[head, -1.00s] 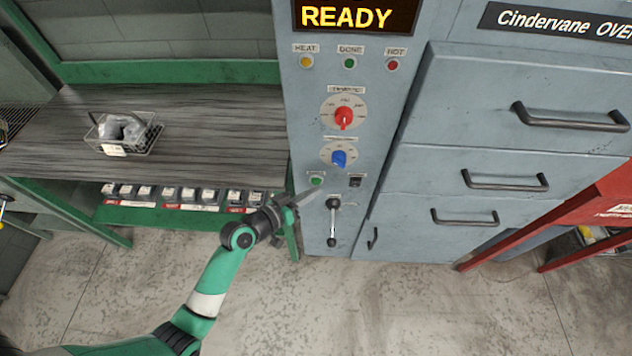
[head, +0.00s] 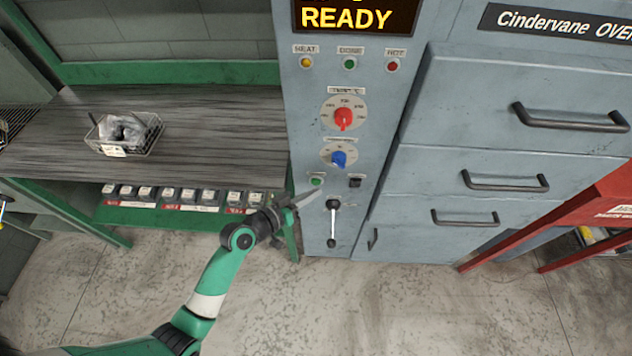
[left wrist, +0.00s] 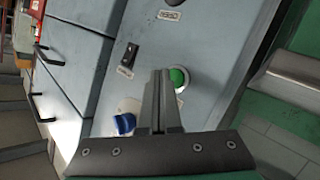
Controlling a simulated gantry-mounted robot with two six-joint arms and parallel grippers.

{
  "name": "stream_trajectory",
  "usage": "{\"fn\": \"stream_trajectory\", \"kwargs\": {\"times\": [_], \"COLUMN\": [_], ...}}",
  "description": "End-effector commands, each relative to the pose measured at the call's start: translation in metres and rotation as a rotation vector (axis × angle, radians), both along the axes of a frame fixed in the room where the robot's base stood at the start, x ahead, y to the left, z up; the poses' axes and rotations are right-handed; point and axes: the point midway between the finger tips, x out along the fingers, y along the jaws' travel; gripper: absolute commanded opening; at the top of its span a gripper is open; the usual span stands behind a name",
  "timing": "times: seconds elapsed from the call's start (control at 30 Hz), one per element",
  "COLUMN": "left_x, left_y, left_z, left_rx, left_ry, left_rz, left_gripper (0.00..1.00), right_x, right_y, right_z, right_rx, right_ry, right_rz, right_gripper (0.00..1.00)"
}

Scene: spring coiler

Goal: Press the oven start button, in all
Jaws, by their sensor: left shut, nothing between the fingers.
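The green start button (head: 316,181) is on the oven's blue-grey control panel, below the blue knob (head: 339,158) and left of a black rocker switch (head: 355,182). My left gripper (head: 310,192) is shut and empty, its fingertips close in front of the panel just below the button. In the left wrist view the green button (left wrist: 178,77) shows right beside the fingertips (left wrist: 160,72). I cannot tell whether they touch it. The oven display (head: 346,17) reads READY. My right gripper is not in view.
A red knob (head: 343,116) and three indicator lamps sit higher on the panel. A lever handle (head: 333,222) is below the button. A wire basket (head: 146,141) stands on the bench at left. Drawers with dark handles (head: 505,181) are at right.

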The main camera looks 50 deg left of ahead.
Motion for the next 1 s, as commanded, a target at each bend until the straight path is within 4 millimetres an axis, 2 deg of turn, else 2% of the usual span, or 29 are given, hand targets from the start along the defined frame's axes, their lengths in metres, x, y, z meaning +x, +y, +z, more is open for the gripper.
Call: {"fn": "stream_trajectory", "kwargs": {"times": [0.7, 1.0], "left_x": [0.0002, 0.0063], "left_y": [0.0002, 0.0061], "left_z": [-0.0001, -0.0006], "left_rx": [0.0, 0.0], "left_ry": [0.0, 0.0], "left_rz": [0.0, 0.0], "left_gripper": [0.0, 0.0], "right_x": [0.0, 0.0], "right_y": [0.0, 0.0], "right_z": [-0.0003, -0.0047], "right_rx": [0.0, 0.0], "right_ry": [0.0, 0.0], "right_rz": [0.0, 0.0], "right_gripper": [0.5, 0.5]}}
